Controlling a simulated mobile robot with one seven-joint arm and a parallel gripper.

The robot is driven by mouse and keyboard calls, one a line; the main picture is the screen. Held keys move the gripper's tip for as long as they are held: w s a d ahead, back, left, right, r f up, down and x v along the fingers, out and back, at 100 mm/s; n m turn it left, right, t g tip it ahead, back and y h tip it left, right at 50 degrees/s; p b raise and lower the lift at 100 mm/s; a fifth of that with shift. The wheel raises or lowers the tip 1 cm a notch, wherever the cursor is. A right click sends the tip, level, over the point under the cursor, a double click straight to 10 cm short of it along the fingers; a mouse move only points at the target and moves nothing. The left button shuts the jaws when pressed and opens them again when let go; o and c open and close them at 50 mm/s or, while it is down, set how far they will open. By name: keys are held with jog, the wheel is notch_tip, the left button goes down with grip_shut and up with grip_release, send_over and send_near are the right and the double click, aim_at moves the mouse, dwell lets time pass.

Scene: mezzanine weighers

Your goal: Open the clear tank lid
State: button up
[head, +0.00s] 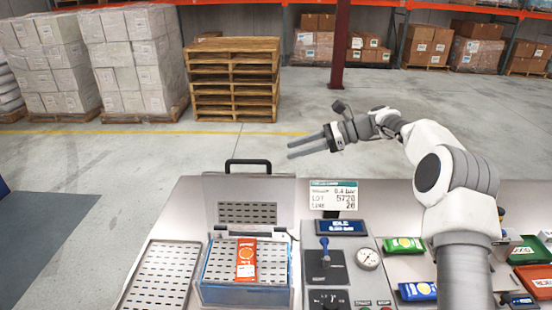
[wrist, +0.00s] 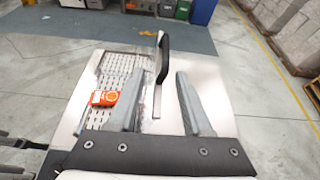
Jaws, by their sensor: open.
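The clear tank (head: 203,287) stands on the metal counter with an orange packet (head: 246,258) on the perforated plate inside. Its clear lid (head: 212,205) stands raised, roughly upright, at the tank's far side, with a black handle (head: 248,162) along its top edge. My gripper (head: 289,148) is open and empty, in the air to the right of the handle and apart from it in the head view. In the wrist view the handle (wrist: 163,58) shows between the two open fingers (wrist: 158,72), beyond them. I see no contact.
A perforated tray (head: 160,275) lies left of the tank. A control panel (head: 343,265) with a blue-topped lever, a gauge and a sign (head: 333,195) stands to its right. Green and blue packets (head: 417,291) and bins lie further right. The floor beyond the counter is clear up to stacked pallets (head: 235,80).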

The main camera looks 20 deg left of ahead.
jog(key=v, duration=0.2)
jog(key=shift+d+r, duration=0.15)
jog(key=shift+d, duration=0.15)
jog(key=shift+r, duration=0.1)
jog(key=s+d+r+n+t+h+b, duration=0.1)
jog(key=s+d+r+n+t+h, duration=0.2)
jog(key=s+d, duration=0.45)
jog(key=s+d+r+n+t+h+b, duration=0.2)
jog(key=s+d+r+n+h, duration=0.25)
jog(key=s, duration=0.65)
jog(key=s+d+f+n+t+h, duration=0.1)
jog(key=s+d+f+n+h, duration=0.1)
jog(key=s+d, duration=0.4)
jog(key=s+d+f+n+t+h+b, duration=0.1)
jog(key=s+d+f+n, duration=0.4)
jog(key=s, duration=0.9)
jog(key=d+f+t+h, duration=0.1)
jog(key=d+h, duration=0.1)
jog(key=shift+f+h, duration=0.2)
jog(key=shift+h, duration=0.15)
